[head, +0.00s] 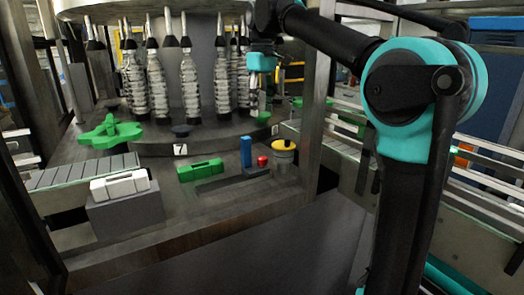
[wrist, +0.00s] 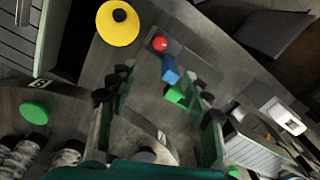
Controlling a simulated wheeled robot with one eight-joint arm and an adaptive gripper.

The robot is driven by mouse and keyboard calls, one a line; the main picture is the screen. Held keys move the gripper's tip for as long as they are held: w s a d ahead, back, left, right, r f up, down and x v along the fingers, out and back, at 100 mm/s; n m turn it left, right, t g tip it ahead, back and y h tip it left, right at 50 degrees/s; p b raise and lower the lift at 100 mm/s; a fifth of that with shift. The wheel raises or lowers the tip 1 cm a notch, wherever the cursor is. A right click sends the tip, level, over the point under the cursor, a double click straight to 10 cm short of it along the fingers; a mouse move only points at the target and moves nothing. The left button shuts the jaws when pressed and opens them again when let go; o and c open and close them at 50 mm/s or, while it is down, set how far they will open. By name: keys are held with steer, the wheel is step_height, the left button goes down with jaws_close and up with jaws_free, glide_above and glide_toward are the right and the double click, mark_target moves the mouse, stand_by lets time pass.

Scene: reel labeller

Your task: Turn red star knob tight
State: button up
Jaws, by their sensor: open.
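The red knob (head: 262,161) is small and stands on the metal deck in the head view, just right of a blue upright block (head: 246,152). In the wrist view the red knob (wrist: 160,44) shows from above, beyond my fingertips, with the blue block (wrist: 170,68) beside it. Its star outline is too small to make out. My gripper (head: 262,98) hangs above and behind the knob in the head view, in front of the bottles. In the wrist view my gripper (wrist: 158,82) has its two fingers apart, with nothing held between them.
A yellow-topped round post (head: 283,147) stands close right of the knob. A green handle (head: 201,170) lies left of the blue block. A white handle (head: 119,185) sits on a grey box further left. Hanging bottles (head: 190,85) and a frame post (head: 314,90) crowd my arm.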

glide_toward(262, 158)
steer(key=shift+n, duration=0.3)
step_height(262, 158, down, 9)
steer(key=shift+w, duration=0.15)
